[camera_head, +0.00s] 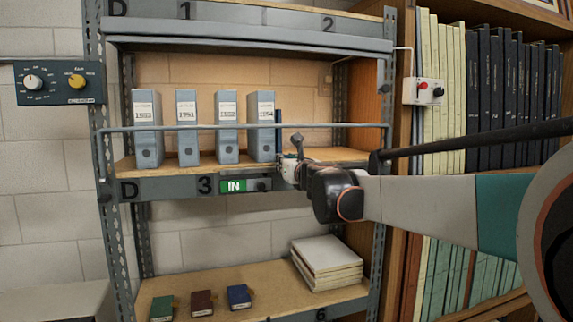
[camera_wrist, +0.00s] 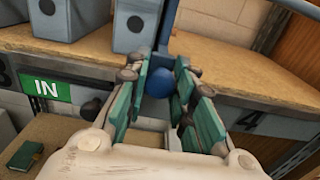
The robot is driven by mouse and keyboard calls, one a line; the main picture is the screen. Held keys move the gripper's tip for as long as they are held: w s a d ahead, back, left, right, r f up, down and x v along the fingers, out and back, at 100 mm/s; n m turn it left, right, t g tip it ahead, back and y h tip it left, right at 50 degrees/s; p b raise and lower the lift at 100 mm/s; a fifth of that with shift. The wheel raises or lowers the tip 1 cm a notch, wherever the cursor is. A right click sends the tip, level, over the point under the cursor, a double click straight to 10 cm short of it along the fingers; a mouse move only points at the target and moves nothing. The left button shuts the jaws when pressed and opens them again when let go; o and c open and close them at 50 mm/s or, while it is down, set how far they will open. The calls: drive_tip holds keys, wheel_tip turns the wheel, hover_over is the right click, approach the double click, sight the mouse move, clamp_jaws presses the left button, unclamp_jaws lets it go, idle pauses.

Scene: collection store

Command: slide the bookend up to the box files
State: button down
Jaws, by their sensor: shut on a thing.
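Several grey-blue box files (camera_head: 262,125) stand upright with gaps between them on the middle shelf. The rightmost ones show at the top left of the wrist view (camera_wrist: 135,28). The dark blue bookend (camera_head: 278,118) stands upright just right of the rightmost file. Its upright plate (camera_wrist: 165,28) and round blue knob (camera_wrist: 159,82) show in the wrist view. The plate looks very close to the file; I cannot tell whether they touch. My gripper (camera_head: 287,170), low at the shelf's front edge, is shut on the bookend's knob, between the green-padded fingers (camera_wrist: 160,88).
A grey rail (camera_head: 330,126) crosses in front of the files. The middle shelf (camera_head: 340,156) is bare to the right of the bookend. A green IN sign (camera_head: 233,186) is on the shelf edge. Small books and a paper stack (camera_head: 327,262) lie on the lower shelf.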

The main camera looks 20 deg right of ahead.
drive_tip(key=c, duration=1.3)
unclamp_jaws()
drive_tip(key=shift+c, duration=0.2)
drive_tip(key=shift+s, duration=0.1)
drive_tip(key=s, duration=1.2)
drive_tip(key=shift+d, duration=0.25)
